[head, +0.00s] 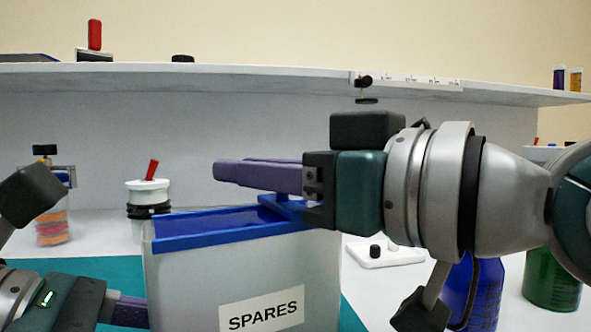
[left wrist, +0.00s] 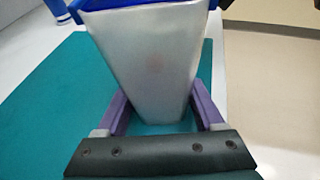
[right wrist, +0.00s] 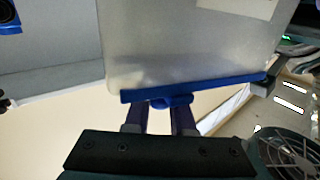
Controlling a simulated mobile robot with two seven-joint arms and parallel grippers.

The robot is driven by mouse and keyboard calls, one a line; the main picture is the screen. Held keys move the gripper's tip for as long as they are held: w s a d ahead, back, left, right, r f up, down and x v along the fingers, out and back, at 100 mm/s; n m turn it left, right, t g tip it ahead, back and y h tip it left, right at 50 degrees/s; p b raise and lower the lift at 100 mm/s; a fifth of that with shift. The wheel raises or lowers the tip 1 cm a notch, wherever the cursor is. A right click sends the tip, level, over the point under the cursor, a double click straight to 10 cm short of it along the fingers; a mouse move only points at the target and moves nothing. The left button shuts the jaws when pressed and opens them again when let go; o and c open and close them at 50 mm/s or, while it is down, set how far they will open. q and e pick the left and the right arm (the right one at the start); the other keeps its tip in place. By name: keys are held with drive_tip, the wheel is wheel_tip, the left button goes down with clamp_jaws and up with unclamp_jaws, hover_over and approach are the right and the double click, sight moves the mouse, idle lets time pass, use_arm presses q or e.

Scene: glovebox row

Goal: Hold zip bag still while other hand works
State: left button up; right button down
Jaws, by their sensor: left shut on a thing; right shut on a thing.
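The zip bag (head: 190,285) is translucent grey-white with a blue top strip (head: 185,235) and a label reading SPARES. It stands upright in the head view. My left gripper (head: 130,310) comes in at the bag's lower left; in the left wrist view its purple fingers (left wrist: 162,108) are on either side of the bag (left wrist: 145,60), shut on it. My right gripper (head: 228,172) is over the top strip, its purple fingers pointing left. In the right wrist view, a blue slider tab (right wrist: 170,101) on the strip sits between its fingers (right wrist: 160,116).
A teal mat (head: 60,265) lies under the bag. A white-lidded container with a red piece (head: 148,190) and a jar of coloured discs (head: 52,225) stand behind left. Blue (head: 485,290) and green (head: 550,275) bottles stand at right. A white shelf (head: 250,75) runs across the back.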

drive_tip(key=shift+w+d, duration=0.45)
drive_tip(key=shift+d, duration=0.25)
drive_tip(key=shift+w+d, duration=0.45)
drive_tip(key=shift+d, duration=0.25)
drive_tip(key=c, duration=0.8)
unclamp_jaws()
use_arm(q)
drive_tip(key=shift+f, duration=0.1)
use_arm(e)
drive_tip(key=shift+o, duration=0.2)
drive_tip(key=shift+s, duration=0.1)
drive_tip(key=v, duration=1.2)
use_arm(q)
drive_tip(key=o, duration=1.4)
